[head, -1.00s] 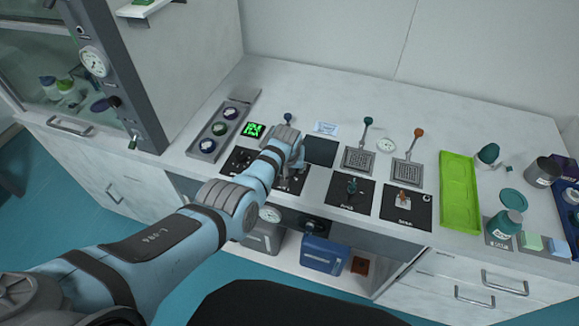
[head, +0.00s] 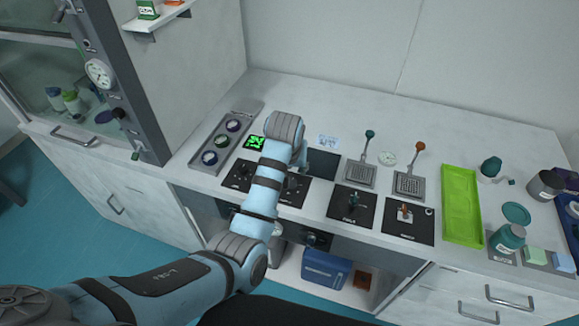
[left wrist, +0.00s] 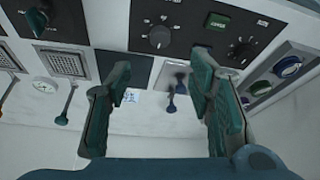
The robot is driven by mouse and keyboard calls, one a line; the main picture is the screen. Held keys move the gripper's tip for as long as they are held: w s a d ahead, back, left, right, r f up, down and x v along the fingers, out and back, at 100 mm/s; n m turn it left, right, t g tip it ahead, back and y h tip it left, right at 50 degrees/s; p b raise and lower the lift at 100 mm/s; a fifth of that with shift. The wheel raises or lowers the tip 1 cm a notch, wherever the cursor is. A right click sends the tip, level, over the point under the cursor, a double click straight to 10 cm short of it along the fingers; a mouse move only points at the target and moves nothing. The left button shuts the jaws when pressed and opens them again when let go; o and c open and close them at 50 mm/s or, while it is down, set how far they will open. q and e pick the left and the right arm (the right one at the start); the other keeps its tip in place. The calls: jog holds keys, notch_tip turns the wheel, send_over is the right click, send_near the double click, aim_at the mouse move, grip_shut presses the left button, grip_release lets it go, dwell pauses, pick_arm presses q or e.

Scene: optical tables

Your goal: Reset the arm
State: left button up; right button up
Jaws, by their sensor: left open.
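My left arm comes in from the lower left in the head view, and its wrist (head: 284,128) stands over the bench by the black knob panels. The gripper's fingers are hidden behind the arm there. In the left wrist view my left gripper (left wrist: 162,75) is open, with its two teal fingers apart and nothing between them. Beyond the fingers a small lever with a blue knob (left wrist: 171,105) stands on a grey plate. A black panel with a round knob (left wrist: 159,37) lies above it. My right gripper is in neither view.
The bench holds a grey strip of round buttons (head: 221,143), a lit green display (head: 255,143), a teal-topped lever (head: 369,135), an orange-topped lever (head: 420,147), a lime tray (head: 461,205) and a teal bottle (head: 507,238). The back of the bench is clear. A tall cabinet stands left.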

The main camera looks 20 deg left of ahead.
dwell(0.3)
pick_arm(q)
jog(key=s+a+f, duration=0.4)
jog(key=s+f, duration=0.1)
jog(key=s, duration=0.2)
jog(key=s+a+f, duration=0.3)
jog(key=s+f, duration=0.2)
jog(key=s, duration=0.3)
jog(key=s+a+m+g, duration=0.1)
jog(key=s+a+m, duration=0.2)
jog(key=s, duration=1.5)
jog(key=s+a+f+g+b, duration=0.1)
jog(key=s+f, duration=0.1)
jog(key=f, duration=0.9)
jog(key=s+a+f+b, duration=0.1)
jog(key=f, duration=1)
jog(key=s+f+n+g, duration=0.1)
jog(key=s+f, duration=1.1)
jog(key=s, duration=0.1)
jog(key=shift+a+b, duration=0.3)
jog(key=shift+b, duration=0.15)
